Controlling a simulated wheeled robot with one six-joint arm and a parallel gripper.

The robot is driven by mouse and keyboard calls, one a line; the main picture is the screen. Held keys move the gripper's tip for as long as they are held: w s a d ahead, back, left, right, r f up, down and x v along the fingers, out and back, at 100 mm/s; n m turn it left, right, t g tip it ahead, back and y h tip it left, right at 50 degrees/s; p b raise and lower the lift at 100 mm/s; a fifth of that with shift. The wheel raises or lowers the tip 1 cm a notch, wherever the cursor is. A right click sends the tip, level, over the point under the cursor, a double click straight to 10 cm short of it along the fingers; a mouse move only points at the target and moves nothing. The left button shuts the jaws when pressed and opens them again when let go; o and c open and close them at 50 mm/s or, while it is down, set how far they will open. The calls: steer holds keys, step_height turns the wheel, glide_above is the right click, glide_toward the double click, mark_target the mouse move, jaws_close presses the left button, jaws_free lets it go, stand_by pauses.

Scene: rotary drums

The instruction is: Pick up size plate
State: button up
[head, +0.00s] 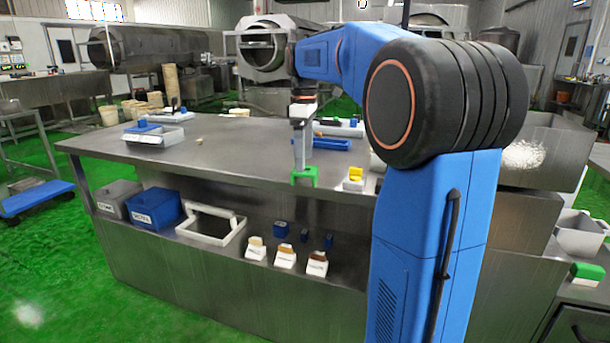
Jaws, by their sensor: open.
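I cannot tell for certain which thing is the size plate. A small yellow piece (355,173) sits on a white block (352,184) at the front edge of the steel table (225,150). My gripper (304,181) hangs at the table's front edge, left of the yellow piece and apart from it. The arm hides part of the table's right side.
A blue tray (330,144) lies behind my gripper. A grey tray (153,136) with a blue item stands at the table's left. The shelf below holds a blue bin (155,208), a white frame (211,226) and several small boxes. The table's middle is mostly clear.

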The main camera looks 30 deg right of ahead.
mark_target(305, 182)
steer(key=shift+w+d+f, duration=0.1)
steer(key=shift+f, duration=1.2)
steer(key=shift+d+f, duration=0.1)
steer(key=shift+f, duration=1.2)
steer(key=c, duration=1.2)
